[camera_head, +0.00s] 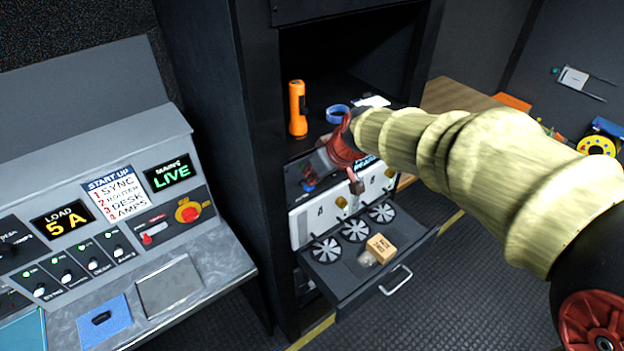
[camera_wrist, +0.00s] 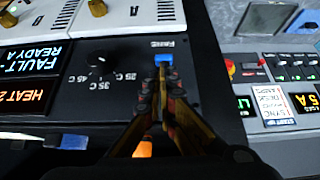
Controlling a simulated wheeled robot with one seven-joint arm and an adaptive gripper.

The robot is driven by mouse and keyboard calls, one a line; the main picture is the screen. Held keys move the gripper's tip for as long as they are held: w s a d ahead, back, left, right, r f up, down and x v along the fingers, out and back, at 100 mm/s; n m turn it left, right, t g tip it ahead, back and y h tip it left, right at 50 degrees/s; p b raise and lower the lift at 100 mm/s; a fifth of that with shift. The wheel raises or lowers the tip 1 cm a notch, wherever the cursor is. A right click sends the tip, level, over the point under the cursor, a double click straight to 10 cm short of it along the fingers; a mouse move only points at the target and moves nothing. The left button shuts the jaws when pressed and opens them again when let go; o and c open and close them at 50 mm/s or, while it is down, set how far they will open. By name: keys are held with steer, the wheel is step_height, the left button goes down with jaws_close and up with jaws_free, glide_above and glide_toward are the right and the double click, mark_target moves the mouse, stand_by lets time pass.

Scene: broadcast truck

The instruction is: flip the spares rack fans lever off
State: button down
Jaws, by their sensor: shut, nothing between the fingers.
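The fans lever (camera_wrist: 163,60) is a small lever with a blue tip under the upside-down FANS label in the wrist view. It sits on the dark panel (camera_wrist: 112,92) of the spares rack, beside a black temperature knob (camera_wrist: 100,60). My gripper (camera_wrist: 162,78) is shut and empty, its fingertips right at the blue tip; I cannot tell whether they touch. In the head view my gripper (camera_head: 314,172) is at the left end of the rack panel, where my wrist and arm cover much of the panel. Whether the lever is on or off is unclear.
Below the panel are white modules and an open drawer (camera_head: 352,290) with several fans and a small box (camera_head: 380,248). An orange flashlight (camera_head: 297,108) and blue tape roll (camera_head: 337,113) stand on the shelf above. The console (camera_head: 150,215) is at left.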

steer(key=shift+s+d+f+t+b, duration=0.1)
steer(key=shift+f+t+b, duration=0.25)
steer(key=shift+b, duration=1.15)
steer(key=t+y+b, duration=0.1)
steer(key=b, duration=0.6)
steer(key=s+f+t+y+b, duration=0.1)
steer(key=b, duration=0.7)
steer(key=shift+d+f, duration=0.2)
steer(key=shift+d, duration=0.15)
steer(key=shift+r+p, duration=0.35)
steer(key=shift+r, duration=0.05)
steer(key=shift+w+a+r, duration=0.3)
steer(key=shift+w+a, duration=0.15)
steer(key=shift+w, duration=0.15)
